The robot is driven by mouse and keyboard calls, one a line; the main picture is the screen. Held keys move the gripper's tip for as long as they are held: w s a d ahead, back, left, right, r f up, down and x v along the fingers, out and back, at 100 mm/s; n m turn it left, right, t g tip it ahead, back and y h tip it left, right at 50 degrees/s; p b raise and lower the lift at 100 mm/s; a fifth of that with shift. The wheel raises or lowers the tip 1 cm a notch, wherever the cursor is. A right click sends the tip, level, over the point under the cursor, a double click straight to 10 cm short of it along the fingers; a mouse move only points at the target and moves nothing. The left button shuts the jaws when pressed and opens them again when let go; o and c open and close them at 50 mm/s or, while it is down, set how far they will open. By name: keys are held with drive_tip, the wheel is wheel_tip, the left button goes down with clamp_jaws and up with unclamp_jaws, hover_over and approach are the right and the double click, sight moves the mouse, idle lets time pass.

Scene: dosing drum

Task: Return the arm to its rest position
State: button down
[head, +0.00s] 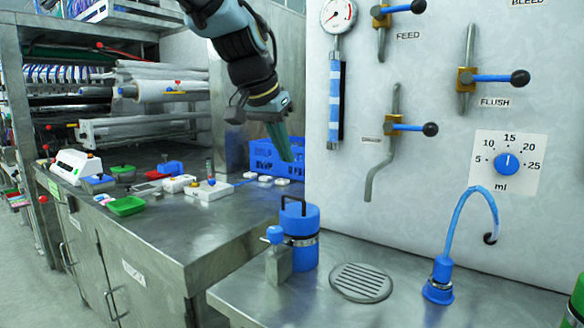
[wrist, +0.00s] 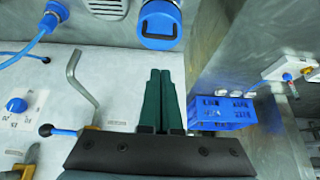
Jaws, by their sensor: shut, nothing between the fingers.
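My gripper (head: 281,142) hangs from my arm at the top middle of the head view, fingers pointing down, to the left of the white panel. In the wrist view my gripper (wrist: 160,75) shows two dark green fingers side by side, closed together with nothing held. The fingers are in the air, apart from the counter and from the blue drum (head: 301,230) below. That drum has a black handle and also shows at the top of the wrist view (wrist: 159,28).
A white panel (head: 440,150) with valve levers, a gauge and a blue dial (head: 507,163) stands on the right. A blue crate (head: 265,158) is behind my gripper. A drain grate (head: 361,282) and a blue curved spout (head: 440,278) are on the front counter.

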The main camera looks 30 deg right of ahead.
drive_tip(key=a+v, duration=0.1)
drive_tip(key=v, duration=0.4)
drive_tip(key=w+a+f+n+y+p, duration=0.1)
drive_tip(key=w+a+f+n+y, duration=0.15)
drive_tip(key=a+f, duration=0.5)
drive_tip(key=w+a+f+n+y+p, duration=0.1)
drive_tip(key=w+a+f+n, duration=0.2)
drive_tip(key=a+f, duration=0.45)
drive_tip(key=s+a+f+n, duration=0.1)
drive_tip(key=s+a+f, duration=0.1)
drive_tip(key=a+f, duration=0.1)
drive_tip(key=s+a+f+n+g+y+p, duration=0.1)
drive_tip(key=s+a+f+n, duration=0.1)
drive_tip(key=a, duration=0.4)
drive_tip(key=s+a+f+n, duration=0.2)
drive_tip(key=a+f, duration=0.2)
drive_tip(key=a, duration=0.1)
drive_tip(key=shift+a+f+p, duration=0.2)
drive_tip(key=shift+p, duration=0.2)
drive_tip(key=shift+n+y, duration=0.25)
